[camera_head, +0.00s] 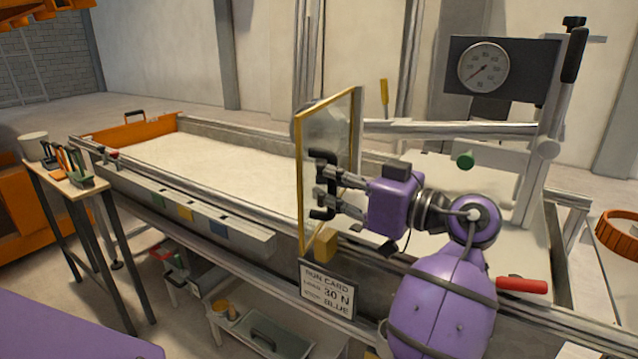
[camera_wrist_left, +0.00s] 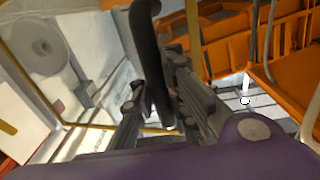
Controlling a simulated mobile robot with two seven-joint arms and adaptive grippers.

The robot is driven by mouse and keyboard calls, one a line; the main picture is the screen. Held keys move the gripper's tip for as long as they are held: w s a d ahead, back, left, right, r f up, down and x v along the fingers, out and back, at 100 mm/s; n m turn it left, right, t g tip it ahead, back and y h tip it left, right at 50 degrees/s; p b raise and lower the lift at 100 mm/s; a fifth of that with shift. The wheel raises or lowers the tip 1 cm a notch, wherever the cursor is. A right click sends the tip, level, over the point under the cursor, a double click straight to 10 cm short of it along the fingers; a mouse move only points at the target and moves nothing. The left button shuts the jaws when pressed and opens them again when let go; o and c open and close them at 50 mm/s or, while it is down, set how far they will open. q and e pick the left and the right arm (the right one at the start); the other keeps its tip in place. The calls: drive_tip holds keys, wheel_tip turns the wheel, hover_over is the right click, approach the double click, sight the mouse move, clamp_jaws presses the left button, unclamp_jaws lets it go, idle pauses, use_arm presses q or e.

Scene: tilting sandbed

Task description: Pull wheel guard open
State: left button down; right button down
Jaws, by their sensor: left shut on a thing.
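The wheel guard (camera_head: 299,190) is a clear panel in a yellow frame, standing upright at the front side of the sandbed. Its yellow frame also shows in the left wrist view (camera_wrist_left: 30,82). A dark bar handle (camera_wrist_left: 148,50) is on the guard. My left gripper (camera_head: 326,187) is at the guard's front face, shut on this handle (camera_head: 322,213). In the left wrist view the handle runs between the two fingers (camera_wrist_left: 160,110). A pale round disc (camera_wrist_left: 35,45) shows through the panel. How far the guard stands open I cannot tell.
The sandbed (camera_head: 230,168) stretches back left. A run card (camera_head: 327,289) and a yellow block (camera_head: 325,243) are just below the guard. A red lever grip (camera_head: 522,285) is right of my arm. A dial gauge (camera_head: 483,68) stands behind. A tool table (camera_head: 62,178) is left.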

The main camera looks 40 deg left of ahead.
use_arm(q)
drive_tip(key=shift+d+f, duration=0.1)
drive_tip(key=shift+d, duration=0.25)
use_arm(e)
drive_tip(key=shift+d+f, duration=0.1)
drive_tip(key=shift+d, duration=0.15)
drive_tip(key=shift+s, duration=0.1)
use_arm(q)
drive_tip(key=c, duration=2.2)
unclamp_jaws()
drive_tip(key=shift+o, duration=1)
drive_tip(key=shift+s+d, duration=0.1)
drive_tip(key=shift+s, duration=0.05)
use_arm(e)
drive_tip(key=shift+s, duration=0.15)
use_arm(q)
drive_tip(key=shift+w+d, duration=0.15)
drive_tip(key=shift+w, duration=0.05)
drive_tip(key=w+d, duration=0.1)
drive_tip(key=d, duration=1)
drive_tip(key=shift+d, duration=0.3)
